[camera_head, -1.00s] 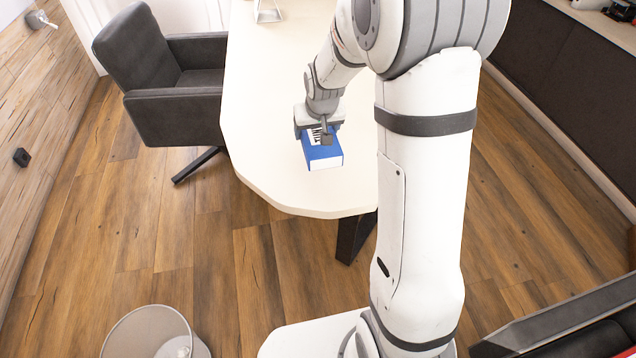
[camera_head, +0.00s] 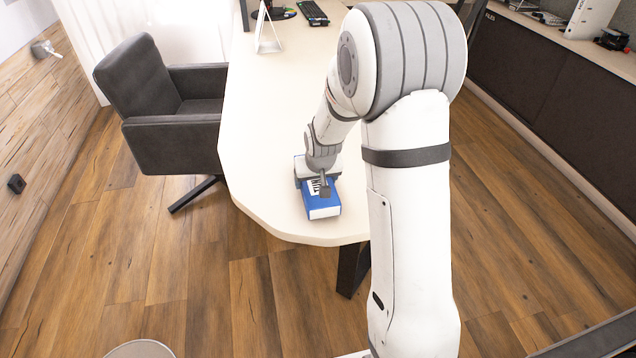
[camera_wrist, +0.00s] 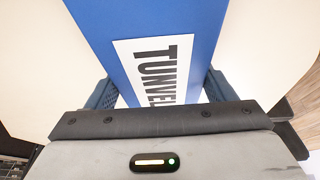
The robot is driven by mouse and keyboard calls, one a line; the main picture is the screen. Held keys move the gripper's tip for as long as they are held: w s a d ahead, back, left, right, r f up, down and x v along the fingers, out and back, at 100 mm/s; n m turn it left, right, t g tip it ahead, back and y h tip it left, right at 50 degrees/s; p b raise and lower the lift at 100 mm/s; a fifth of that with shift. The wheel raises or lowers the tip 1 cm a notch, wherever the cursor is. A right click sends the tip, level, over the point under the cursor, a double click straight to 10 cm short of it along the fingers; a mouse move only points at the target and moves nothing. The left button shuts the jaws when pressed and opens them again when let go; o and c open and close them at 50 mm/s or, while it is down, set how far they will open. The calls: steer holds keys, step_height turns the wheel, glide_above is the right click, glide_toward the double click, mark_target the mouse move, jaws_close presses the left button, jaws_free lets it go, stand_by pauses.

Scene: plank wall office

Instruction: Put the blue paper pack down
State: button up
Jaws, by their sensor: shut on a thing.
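The blue paper pack (camera_head: 322,211) has a white label with dark lettering and a white end face. My gripper (camera_head: 325,186) is shut on it from above, near the front end of the pale desk (camera_head: 262,130).
A dark grey armchair (camera_head: 160,110) stands at the desk's left side. A dark cabinet (camera_head: 560,90) runs along the right.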

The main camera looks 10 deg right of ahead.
steer(key=shift+f, duration=0.5)
steer(key=shift+f, duration=0.2)
steer(key=o, duration=1.3)
steer(key=shift+r, duration=0.1)
